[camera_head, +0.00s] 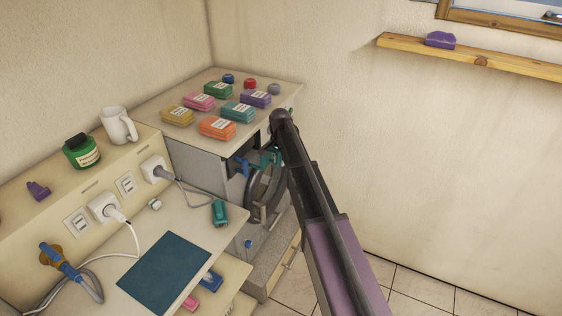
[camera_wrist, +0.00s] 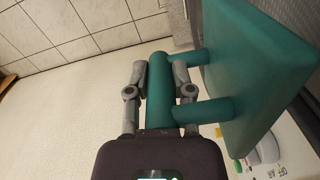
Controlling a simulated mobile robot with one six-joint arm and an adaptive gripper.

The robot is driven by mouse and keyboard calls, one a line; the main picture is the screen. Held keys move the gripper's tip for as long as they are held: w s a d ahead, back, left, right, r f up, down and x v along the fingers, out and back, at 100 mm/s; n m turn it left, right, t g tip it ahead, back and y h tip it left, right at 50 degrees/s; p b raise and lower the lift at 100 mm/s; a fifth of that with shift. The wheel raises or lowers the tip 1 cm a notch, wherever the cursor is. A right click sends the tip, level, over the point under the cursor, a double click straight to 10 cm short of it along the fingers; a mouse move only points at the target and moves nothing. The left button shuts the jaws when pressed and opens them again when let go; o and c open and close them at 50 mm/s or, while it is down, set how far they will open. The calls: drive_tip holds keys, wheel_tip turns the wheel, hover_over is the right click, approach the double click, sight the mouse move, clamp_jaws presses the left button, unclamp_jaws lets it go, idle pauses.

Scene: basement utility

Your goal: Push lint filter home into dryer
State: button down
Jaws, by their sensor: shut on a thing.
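The lint filter (camera_wrist: 262,75) is a teal block with a bar handle (camera_wrist: 160,90) on two posts. My gripper (camera_wrist: 160,78) is shut on that handle, one finger on each side, in the wrist view. In the head view a small teal part (camera_head: 268,158), likely the filter, shows at the front of the dryer (camera_head: 200,165), beside my arm. The dryer is a pale box with a round dark door (camera_head: 259,188). My arm hides part of its front. The slot is hidden, so I cannot tell how deep the filter sits.
Several coloured packs and small caps lie on the dryer top (camera_head: 278,88). A worktop (camera_head: 120,262) with a dark blue mat (camera_head: 160,272), plugs and cables stands at left. A drawer (camera_head: 285,262) is below the door. A control dial (camera_wrist: 266,150) is near the filter. Tiled floor lies at right.

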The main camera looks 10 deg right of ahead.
drive_tip(key=shift+w+a, duration=0.65)
drive_tip(key=shift+a, duration=0.25)
drive_tip(key=shift+w+a, duration=0.65)
drive_tip(key=shift+a, duration=0.3)
drive_tip(key=shift+w+a, duration=0.65)
drive_tip(key=shift+a, duration=0.25)
idle(0.4)
drive_tip(key=shift+s+d, duration=0.15)
drive_tip(key=s+d, duration=0.7)
drive_tip(key=d, duration=0.2)
drive_tip(key=shift+d, duration=0.4)
idle(2.4)
idle(1.0)
